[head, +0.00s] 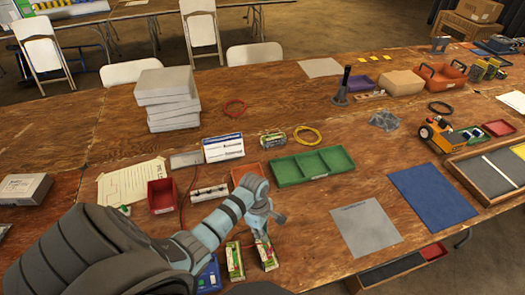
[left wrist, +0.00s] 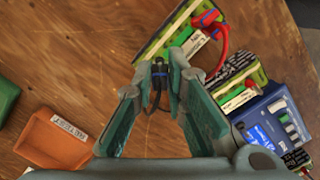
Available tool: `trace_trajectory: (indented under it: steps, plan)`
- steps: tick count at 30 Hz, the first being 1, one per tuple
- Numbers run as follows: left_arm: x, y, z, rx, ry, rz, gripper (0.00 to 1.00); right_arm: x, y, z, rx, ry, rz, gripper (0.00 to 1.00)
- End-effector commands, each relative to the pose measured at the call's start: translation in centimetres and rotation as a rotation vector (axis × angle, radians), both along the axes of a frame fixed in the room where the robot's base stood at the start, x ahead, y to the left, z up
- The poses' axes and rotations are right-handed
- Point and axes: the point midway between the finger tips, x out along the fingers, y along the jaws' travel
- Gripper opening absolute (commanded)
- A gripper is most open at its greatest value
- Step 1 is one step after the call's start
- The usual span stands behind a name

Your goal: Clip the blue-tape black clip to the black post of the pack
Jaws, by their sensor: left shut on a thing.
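My left gripper (left wrist: 161,72) is shut on the black clip (left wrist: 158,84), which has a band of blue tape and shows between the fingertips in the left wrist view. A dark lead hangs below it. A pack with green and yellow edges (left wrist: 168,43) lies just beyond the fingertips, and a red clip (left wrist: 207,18) sits on its right part. I cannot make out the black post or whether the clip touches the pack. In the head view, my left gripper (head: 268,217) is over the far end of the pack (head: 266,254); the clip is not clear there. My right gripper is not in view.
A second pack (left wrist: 236,105) lies beside the first, next to a blue charger (left wrist: 275,128). An orange tray (left wrist: 55,142) is at lower left in the wrist view. A green divided tray (head: 310,168) stands beyond the gripper. Bare table lies right of the packs.

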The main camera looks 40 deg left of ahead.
Motion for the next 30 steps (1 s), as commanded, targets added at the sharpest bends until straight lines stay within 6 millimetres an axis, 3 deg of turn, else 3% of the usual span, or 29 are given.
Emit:
trace_trajectory:
  steps: [10,11,15,30]
  plan:
    - [0.01,0.0,-0.08,0.0,0.0,0.0,0.0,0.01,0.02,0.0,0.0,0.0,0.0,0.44]
    - [0.0,0.0,-0.08,0.0,0.0,0.0,0.16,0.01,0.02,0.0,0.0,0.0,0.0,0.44]
    - [0.0,0.0,-0.08,0.0,0.0,0.0,0.36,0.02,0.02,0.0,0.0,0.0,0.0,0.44]
    - [0.0,0.01,-0.09,0.0,0.0,0.0,0.36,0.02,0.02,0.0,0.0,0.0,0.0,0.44]
